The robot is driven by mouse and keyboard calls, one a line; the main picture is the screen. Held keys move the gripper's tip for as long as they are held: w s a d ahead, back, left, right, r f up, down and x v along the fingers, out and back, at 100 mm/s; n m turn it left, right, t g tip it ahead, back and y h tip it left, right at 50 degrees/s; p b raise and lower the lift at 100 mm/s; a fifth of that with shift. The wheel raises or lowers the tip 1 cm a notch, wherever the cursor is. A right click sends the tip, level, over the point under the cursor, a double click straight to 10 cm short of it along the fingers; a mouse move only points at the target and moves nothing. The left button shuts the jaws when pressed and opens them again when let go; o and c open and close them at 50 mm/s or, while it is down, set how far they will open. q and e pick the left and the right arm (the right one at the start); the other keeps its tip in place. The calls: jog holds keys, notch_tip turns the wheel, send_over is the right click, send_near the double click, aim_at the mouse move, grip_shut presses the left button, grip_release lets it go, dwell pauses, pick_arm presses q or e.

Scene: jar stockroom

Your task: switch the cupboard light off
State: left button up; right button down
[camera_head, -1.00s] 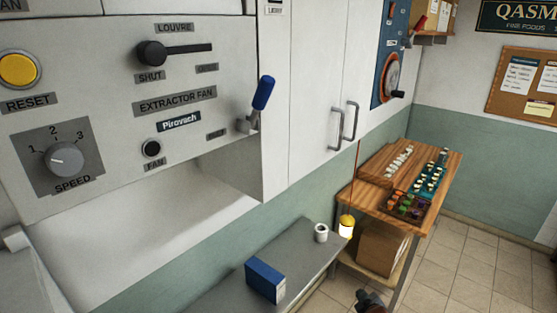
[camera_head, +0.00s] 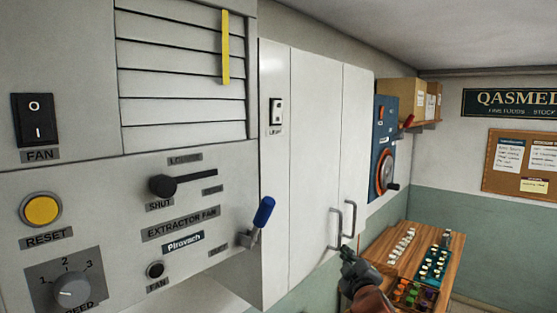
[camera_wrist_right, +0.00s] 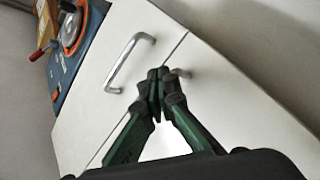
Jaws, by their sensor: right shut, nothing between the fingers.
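The white cupboard (camera_head: 310,150) stands right of the extractor fan panel, its two doors closed. A small light switch (camera_head: 276,111) sits high on its left part, above a label reading LIGHT. The switch has a dark rocker area; its position is too small to tell. Two metal door handles, left (camera_head: 336,230) and right (camera_head: 353,218), are low on the doors. My right gripper (camera_head: 346,252) is shut and empty, just below the handles, well below and right of the switch. In the right wrist view the shut fingertips (camera_wrist_right: 158,74) appear between the handles. My left gripper is out of view.
The fan panel (camera_head: 110,190) left of the cupboard has a blue-tipped lever (camera_head: 264,212) sticking out near the cupboard's edge. A blue panel with a crank wheel (camera_head: 385,165) is beyond the doors. A wooden table (camera_head: 455,250) with small jars stands lower right.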

aim_at(278, 112)
jog(key=s+a+r+n+t+y+p, duration=0.1)
jog(key=s+a+r+t, duration=0.1)
jog(key=s+r, duration=0.6)
jog(key=s+a+r+n+t+y+p, duration=0.1)
jog(key=s+a+r, duration=0.3)
jog(key=r, duration=1.5)
jog(key=s+a+r+n+t+y+p, duration=0.1)
jog(key=s+a+r+n+t, duration=0.1)
jog(key=s+r, duration=0.9)
notch_tip(278, 112, up, 3)
jog(key=shift+s+a+r+t, duration=0.15)
jog(key=shift+s+a+t, duration=0.15)
jog(key=shift+a+t, duration=0.25)
jog(key=shift+a, duration=0.1)
jog(key=w+a+r+p, duration=0.1)
jog(key=w+a+p, duration=0.3)
jog(key=a, duration=0.3)
jog(key=shift+w, duration=0.55)
jog(key=shift+a+r, duration=0.1)
jog(key=shift+r, duration=0.05)
jog(key=shift+w+a, duration=0.15)
jog(key=shift+a, duration=0.1)
